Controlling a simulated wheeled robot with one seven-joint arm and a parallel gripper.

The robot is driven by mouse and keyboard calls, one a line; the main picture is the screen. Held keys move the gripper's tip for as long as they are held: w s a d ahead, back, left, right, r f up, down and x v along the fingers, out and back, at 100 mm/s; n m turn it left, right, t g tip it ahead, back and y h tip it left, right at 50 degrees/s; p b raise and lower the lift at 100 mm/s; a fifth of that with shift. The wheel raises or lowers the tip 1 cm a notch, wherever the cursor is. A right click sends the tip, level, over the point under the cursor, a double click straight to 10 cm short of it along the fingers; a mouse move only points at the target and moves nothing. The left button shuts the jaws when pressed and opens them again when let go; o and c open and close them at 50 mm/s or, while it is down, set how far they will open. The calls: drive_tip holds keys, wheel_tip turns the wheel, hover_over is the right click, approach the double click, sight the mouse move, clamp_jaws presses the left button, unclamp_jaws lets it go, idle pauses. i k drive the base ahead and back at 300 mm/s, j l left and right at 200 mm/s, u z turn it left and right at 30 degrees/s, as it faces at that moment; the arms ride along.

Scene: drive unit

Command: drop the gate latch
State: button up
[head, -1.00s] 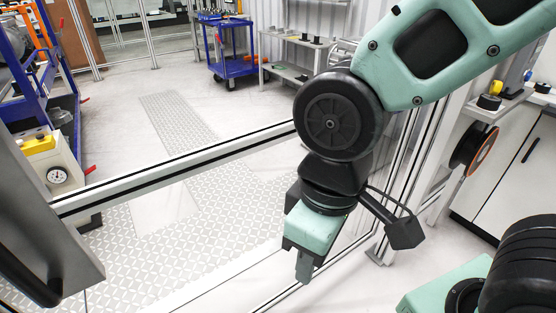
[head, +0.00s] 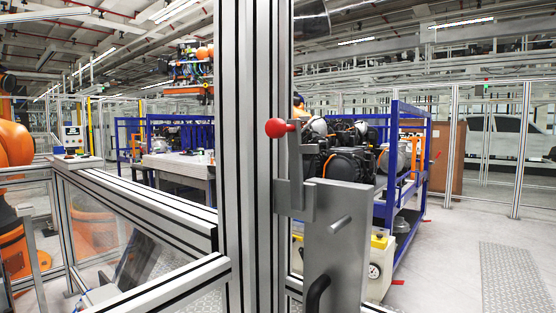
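The gate latch (head: 296,170) is a grey metal lever with a red ball knob (head: 276,128) at its upper end. It stands upright beside the aluminium gate post (head: 247,160), with the knob pointing left across the post. A grey metal plate (head: 335,255) is below and right of the lever. A short round pin (head: 340,224) sticks out of the plate, apart from the lever. A black handle (head: 317,294) is at the plate's lower edge, partly cut off. My gripper is not in this view.
Aluminium rails (head: 150,205) run left from the post. A blue rack (head: 393,165) with dark drive units stands behind the gate, near a yellow-topped box (head: 382,262). An orange robot (head: 15,145) is at the far left. Open floor (head: 445,265) lies to the right.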

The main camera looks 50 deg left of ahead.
sight(275, 127)
drive_tip(key=l+u, duration=0.1)
drive_tip(key=u, duration=0.2)
drive_tip(key=j+u, duration=0.2)
drive_tip(key=u, duration=0.15)
drive_tip(key=j+u, duration=0.2)
drive_tip(key=u, duration=0.15)
drive_tip(key=j+u, duration=0.2)
drive_tip(key=u, duration=0.15)
drive_tip(key=i, duration=0.05)
